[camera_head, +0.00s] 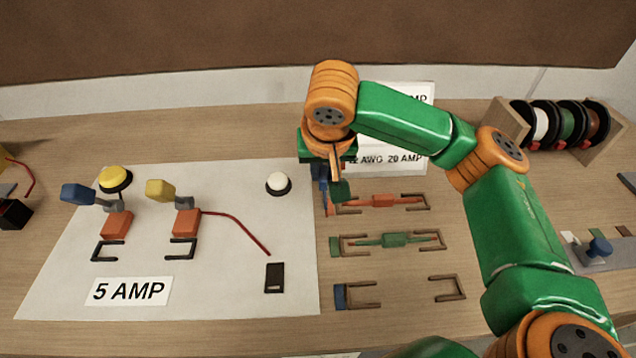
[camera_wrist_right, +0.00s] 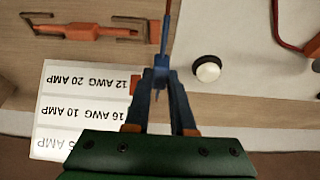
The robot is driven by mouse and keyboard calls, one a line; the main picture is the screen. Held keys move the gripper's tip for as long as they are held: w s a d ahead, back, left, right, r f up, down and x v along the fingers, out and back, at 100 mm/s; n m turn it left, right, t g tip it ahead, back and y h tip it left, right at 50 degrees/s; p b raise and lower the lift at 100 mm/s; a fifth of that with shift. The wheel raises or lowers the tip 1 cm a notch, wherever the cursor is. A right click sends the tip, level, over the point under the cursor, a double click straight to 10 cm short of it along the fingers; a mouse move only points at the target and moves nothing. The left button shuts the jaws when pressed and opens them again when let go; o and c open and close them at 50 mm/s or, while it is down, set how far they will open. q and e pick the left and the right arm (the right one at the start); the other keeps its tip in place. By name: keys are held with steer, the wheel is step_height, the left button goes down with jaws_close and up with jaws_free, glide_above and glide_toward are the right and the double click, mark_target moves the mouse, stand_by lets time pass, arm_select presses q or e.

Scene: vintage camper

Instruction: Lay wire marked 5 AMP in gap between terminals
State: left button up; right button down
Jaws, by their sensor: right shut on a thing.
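My right gripper (camera_head: 330,190) is shut on a slim blue wire (camera_wrist_right: 163,48), which hangs upright above the wood table near the board's right edge. Part of the wire is hidden by the jaws in the head view. The white board (camera_head: 70,215) carries a 5 AMP label (camera_head: 126,291), two orange terminal blocks with levers, the left one blue (camera_head: 117,224) and the right one yellow (camera_head: 186,222), and a small black block (camera_head: 275,277). A red lead runs from the right block toward the black one. My left gripper is not in view.
Right of the board, wire holders hold an orange wire (camera_head: 383,201) and a green wire (camera_head: 395,240); the blue-marked holder (camera_head: 340,297) is empty. An amp chart (camera_wrist_right: 85,112) stands behind. A spool rack (camera_head: 500,128) is at back right. My right arm crosses the right side.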

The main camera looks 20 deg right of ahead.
mark_target(324, 170)
steer(key=x, duration=0.4)
steer(key=shift+w+d+r, duration=0.15)
steer(key=shift+w+d, duration=0.1)
steer(key=shift+w, duration=0.15)
steer(key=shift+f+p, duration=0.4)
steer(key=shift+f, duration=0.9)
steer(key=shift+a+f, duration=0.1)
steer(key=shift+f, duration=0.05)
steer(key=c, duration=0.8)
jaws_free()
steer(key=shift+o, duration=0.2)
